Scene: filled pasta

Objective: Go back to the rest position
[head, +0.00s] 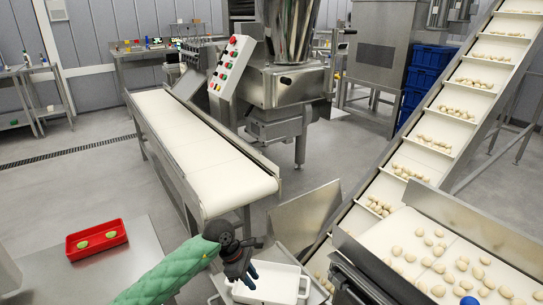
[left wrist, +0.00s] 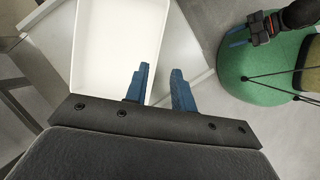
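My left gripper (head: 246,274) is at the bottom centre of the head view, at the end of a green-sleeved arm. It is over the left side of a white tray (head: 285,291). In the left wrist view, the blue fingers of my left gripper (left wrist: 159,76) stand apart with nothing between them, and the white tray (left wrist: 112,45) is beyond them. A second gripper (left wrist: 250,32), seemingly my right one, shows beside a green sleeve at the top right of the left wrist view. Its finger gap is unclear.
A red tray (head: 97,240) with a few green pieces sits on a metal table (head: 135,263) at the left. A white conveyor (head: 205,150) stands ahead. An inclined belt (head: 455,105) with pasta pieces rises at the right. Blue crates (head: 425,75) stand behind it.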

